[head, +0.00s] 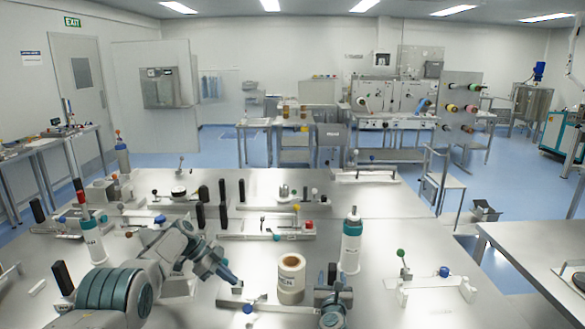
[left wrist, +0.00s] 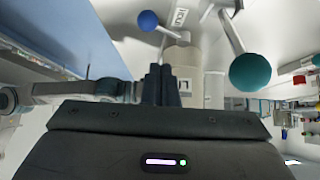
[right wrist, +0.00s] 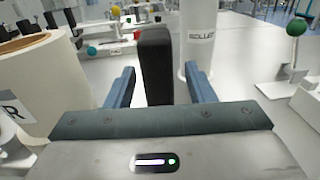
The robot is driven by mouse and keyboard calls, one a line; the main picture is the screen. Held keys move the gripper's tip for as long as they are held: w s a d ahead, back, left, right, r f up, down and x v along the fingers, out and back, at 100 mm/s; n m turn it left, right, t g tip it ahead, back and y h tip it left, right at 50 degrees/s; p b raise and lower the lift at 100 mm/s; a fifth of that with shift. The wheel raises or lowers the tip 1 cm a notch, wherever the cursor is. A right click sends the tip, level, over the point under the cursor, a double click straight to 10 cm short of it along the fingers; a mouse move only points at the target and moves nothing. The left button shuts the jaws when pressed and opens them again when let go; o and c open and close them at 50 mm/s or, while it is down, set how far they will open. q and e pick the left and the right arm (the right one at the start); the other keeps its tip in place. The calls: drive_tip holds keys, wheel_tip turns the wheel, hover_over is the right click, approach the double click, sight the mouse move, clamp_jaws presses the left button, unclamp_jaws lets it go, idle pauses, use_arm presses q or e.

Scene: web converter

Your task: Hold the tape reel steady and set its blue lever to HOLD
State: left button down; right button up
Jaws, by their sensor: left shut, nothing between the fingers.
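The tape reel (head: 291,272), a cream roll with a lettered label, stands on the near table. It also fills the left of the right wrist view (right wrist: 40,85). A blue lever knob (head: 247,309) is low in front of the reel, and a blue ball on a stem (left wrist: 148,21) shows beside a lettered plate in the left wrist view. My left gripper (head: 234,283) is shut and empty, just behind and left of the knob, with a visible gap. My right gripper (right wrist: 160,88) is open, right of the reel, its fingers apart on either side of a black upright block (right wrist: 155,62).
A white bottle (head: 351,242) stands behind my right gripper. A teal ball lever (left wrist: 250,72) is close on the right of the left wrist view. A plate with green and blue knobs (head: 437,290) is at right. A fixture strip (head: 265,228) lies behind the reel.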

drive_tip(key=shift+w+r, duration=0.15)
drive_tip(key=shift+r, duration=0.1)
drive_tip(key=shift+r, duration=4.9)
